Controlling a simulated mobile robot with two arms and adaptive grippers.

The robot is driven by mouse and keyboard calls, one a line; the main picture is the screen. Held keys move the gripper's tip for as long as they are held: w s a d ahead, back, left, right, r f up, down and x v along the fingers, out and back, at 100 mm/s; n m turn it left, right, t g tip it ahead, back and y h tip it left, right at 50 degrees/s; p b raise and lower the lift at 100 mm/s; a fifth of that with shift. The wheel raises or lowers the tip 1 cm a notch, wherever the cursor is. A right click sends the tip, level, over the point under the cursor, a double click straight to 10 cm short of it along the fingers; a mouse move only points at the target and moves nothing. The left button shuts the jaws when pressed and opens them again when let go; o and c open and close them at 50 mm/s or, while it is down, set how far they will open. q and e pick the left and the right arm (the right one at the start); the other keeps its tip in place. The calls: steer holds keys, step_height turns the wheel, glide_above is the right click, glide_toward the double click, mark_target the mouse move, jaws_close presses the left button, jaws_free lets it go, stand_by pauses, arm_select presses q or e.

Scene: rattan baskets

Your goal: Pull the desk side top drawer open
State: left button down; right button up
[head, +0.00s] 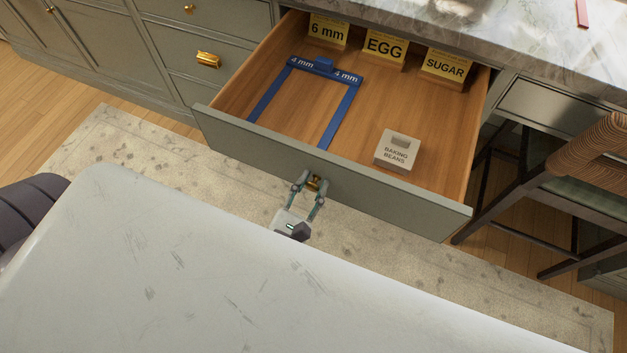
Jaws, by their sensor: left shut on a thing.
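The desk side top drawer (410,205) is pulled well out from under the marble counter, and its wooden inside shows. A small brass handle (316,183) sits on its grey-green front. My left gripper (312,184) is shut on this handle, its fingers on either side of it. Part of the handle is hidden by the fingers. My right gripper is not in view.
In the drawer lie a blue frame (325,65) marked 4 mm, a grey BAKING BEANS block (397,151) and yellow-labelled blocks, one marked EGG (384,47). A chair (567,165) stands at the right. A patterned rug (150,150) covers the floor.

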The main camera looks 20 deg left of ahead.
arm_select(q)
steer(key=c, duration=0.8)
jaws_free()
steer(key=s, duration=1.2)
steer(key=shift+a, duration=0.2)
step_height(320, 180, down, 26)
steer(key=a+m+g+h+p, duration=0.25)
steer(key=m+g, duration=0.55)
steer(key=m, duration=1.4)
steer(key=s+a+f+m+g+y+p, duration=0.1)
steer(key=s+a+f+m+g, duration=0.2)
steer(key=s+f+m, duration=0.4)
steer(key=s+a+f+m+g+y+p, duration=0.1)
steer(key=s+a+f+m+g+y, duration=0.1)
steer(key=s+a+f+m+g, duration=0.2)
steer(key=s+f+m+g, duration=0.2)
steer(key=s+f+m, duration=0.1)
steer(key=s+f, duration=0.1)
steer(key=shift+s+f+p, duration=0.35)
steer(key=shift+s, duration=0.1)
